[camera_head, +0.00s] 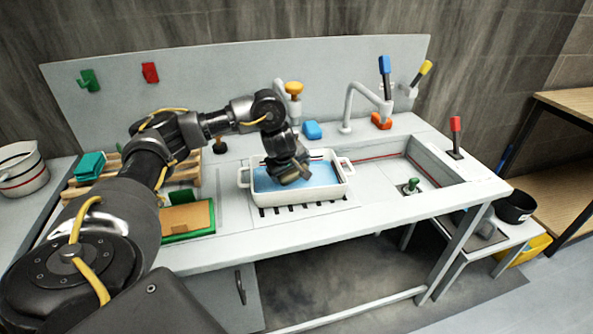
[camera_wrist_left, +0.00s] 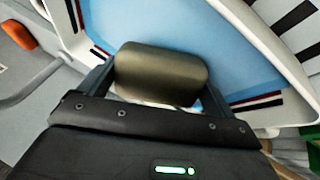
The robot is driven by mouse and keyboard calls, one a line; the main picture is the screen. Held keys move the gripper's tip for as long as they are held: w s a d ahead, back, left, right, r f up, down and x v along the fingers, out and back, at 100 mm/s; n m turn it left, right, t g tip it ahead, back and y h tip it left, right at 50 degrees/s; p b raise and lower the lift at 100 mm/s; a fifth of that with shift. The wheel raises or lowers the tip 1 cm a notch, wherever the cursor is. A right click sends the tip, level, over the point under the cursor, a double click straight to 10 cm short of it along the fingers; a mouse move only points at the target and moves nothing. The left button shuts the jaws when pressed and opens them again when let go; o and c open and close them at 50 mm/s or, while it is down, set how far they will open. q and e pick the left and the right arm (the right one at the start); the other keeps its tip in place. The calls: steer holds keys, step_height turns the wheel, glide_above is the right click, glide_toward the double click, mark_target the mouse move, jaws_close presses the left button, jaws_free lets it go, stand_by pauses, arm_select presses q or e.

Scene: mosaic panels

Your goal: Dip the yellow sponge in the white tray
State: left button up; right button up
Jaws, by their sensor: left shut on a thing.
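The white tray (camera_head: 245,182) stands on the counter beside the sink, with two side handles and blue water-like contents; its wall also shows in the left wrist view (camera_wrist_left: 262,38). My left gripper (camera_head: 293,172) points down over the tray's middle. In the left wrist view it is shut on a rounded block, which looks dark olive and appears to be the yellow sponge (camera_wrist_left: 160,73). The block is over the blue surface; whether it touches the surface I cannot tell. In the head view the gripper mostly hides it. My right gripper is not in view.
The sink (camera_head: 390,178) with a green plug (camera_head: 411,186) lies right of the tray. Taps stand behind, near a blue block (camera_head: 312,130). A green tray with a tan top (camera_head: 187,218) lies to the left.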

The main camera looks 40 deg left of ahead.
arm_select(q)
steer(key=shift+r+p, duration=4.85)
steer(key=shift+r, duration=0.3)
